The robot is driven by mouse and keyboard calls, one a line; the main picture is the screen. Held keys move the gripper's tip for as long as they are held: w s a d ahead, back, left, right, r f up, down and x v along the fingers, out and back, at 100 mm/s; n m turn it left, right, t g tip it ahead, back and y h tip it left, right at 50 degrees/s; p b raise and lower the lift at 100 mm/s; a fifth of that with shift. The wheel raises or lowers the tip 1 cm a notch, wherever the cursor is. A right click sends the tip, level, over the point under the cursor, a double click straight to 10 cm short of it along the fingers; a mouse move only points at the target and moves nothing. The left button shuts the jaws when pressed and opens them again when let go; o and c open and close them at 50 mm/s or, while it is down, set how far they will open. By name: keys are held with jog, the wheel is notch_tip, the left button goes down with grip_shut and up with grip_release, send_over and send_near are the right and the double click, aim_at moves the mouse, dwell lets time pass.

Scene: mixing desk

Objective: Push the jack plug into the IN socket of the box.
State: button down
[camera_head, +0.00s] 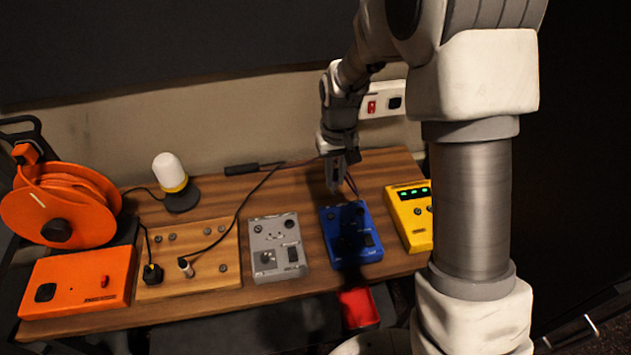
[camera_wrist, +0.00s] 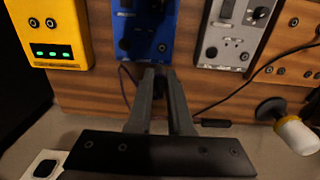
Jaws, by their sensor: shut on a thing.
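My gripper (camera_head: 336,188) is over the back edge of the blue box (camera_head: 350,236), fingers pointing down. In the wrist view its fingertips (camera_wrist: 160,72) are close together, just short of the blue box (camera_wrist: 137,38). A thin dark cable (camera_wrist: 126,78) runs up to the fingers, which are shut on what looks like the jack plug; the fingers hide most of it. Two round sockets (camera_wrist: 162,48) show on the blue box's near edge in the wrist view. Their labels are too small to read, so I cannot tell which is IN. The held plug appears apart from the sockets.
A grey box (camera_head: 279,248) stands left of the blue one, a yellow box (camera_head: 410,217) right. Further left are a wooden board (camera_head: 213,265) with plugs, an orange box (camera_head: 80,280), a cable reel (camera_head: 60,203) and a lamp (camera_head: 174,180). A red bin (camera_head: 358,307) is below the front edge.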

jog(key=f+b, duration=0.2)
jog(key=f, duration=0.2)
jog(key=f+b, duration=0.3)
jog(key=f, duration=0.1)
jog(key=shift+s+a+f, duration=0.15)
jog(key=shift+a+f, duration=0.05)
jog(key=shift+f, duration=0.1)
jog(key=shift+f+b, duration=0.4)
jog(key=shift+f, duration=0.1)
jog(key=shift+f+b, duration=0.45)
jog(key=shift+b, duration=0.05)
dwell(1.8)
jog(key=c, duration=0.8)
grip_release()
jog(key=shift+o, duration=0.2)
notch_tip(320, 180, up, 17)
jog(key=shift+r+p, duration=0.1)
jog(key=shift+p, duration=0.3)
jog(key=shift+r, duration=0.15)
